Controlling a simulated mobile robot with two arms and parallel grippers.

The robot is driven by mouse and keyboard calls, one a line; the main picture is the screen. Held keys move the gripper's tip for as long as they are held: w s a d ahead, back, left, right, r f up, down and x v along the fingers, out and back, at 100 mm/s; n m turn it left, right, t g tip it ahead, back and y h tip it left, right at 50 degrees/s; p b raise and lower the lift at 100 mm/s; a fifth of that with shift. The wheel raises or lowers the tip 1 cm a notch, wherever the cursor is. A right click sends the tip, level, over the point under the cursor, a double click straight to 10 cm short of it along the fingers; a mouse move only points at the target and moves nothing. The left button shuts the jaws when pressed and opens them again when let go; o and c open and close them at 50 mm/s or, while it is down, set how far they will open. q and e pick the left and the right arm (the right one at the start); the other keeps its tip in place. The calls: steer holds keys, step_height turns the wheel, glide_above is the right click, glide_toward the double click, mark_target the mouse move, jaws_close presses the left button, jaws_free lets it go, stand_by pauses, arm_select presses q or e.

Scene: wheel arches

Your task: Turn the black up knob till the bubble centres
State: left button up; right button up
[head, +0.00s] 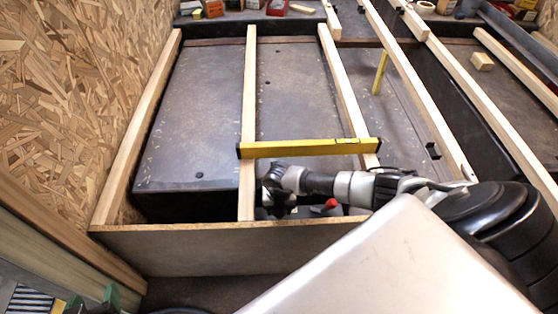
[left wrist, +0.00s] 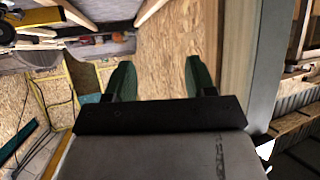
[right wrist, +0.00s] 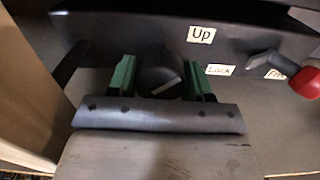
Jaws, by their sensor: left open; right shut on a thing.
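The black knob (right wrist: 160,77) sits below the "Up" label (right wrist: 201,34) in the right wrist view. My right gripper (right wrist: 161,84) is shut on it, with a green finger on either side. In the head view that gripper is hard to make out low between the beams. The yellow spirit level (head: 300,149) lies across the wooden beams; its vial (head: 347,141) is too small to read the bubble. My left gripper (head: 92,303) is open and empty at the lower left of the head view; it also shows in the left wrist view (left wrist: 158,72).
A lever with a red grip (right wrist: 307,80) stands right of the knob, near the "Lock" label (right wrist: 219,70). A chipboard wall (head: 70,90) rises at the left. A front wooden rail (head: 200,245) crosses before the beams. A small wood block (head: 482,61) lies at the right.

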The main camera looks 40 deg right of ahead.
arm_select(q)
steer(key=s+a+f+g+y+p, duration=0.1)
steer(key=s+a+f+g+p, duration=0.1)
steer(key=s+g, duration=0.4)
step_height(320, 180, down, 2)
steer(key=shift+s+a+f+g+y, duration=0.3)
steer(key=shift+s+a+y, duration=0.15)
steer(key=shift+s, duration=0.35)
arm_select(e)
steer(key=m, duration=0.3)
steer(key=o, duration=0.9)
arm_select(q)
steer(key=shift+r, duration=0.1)
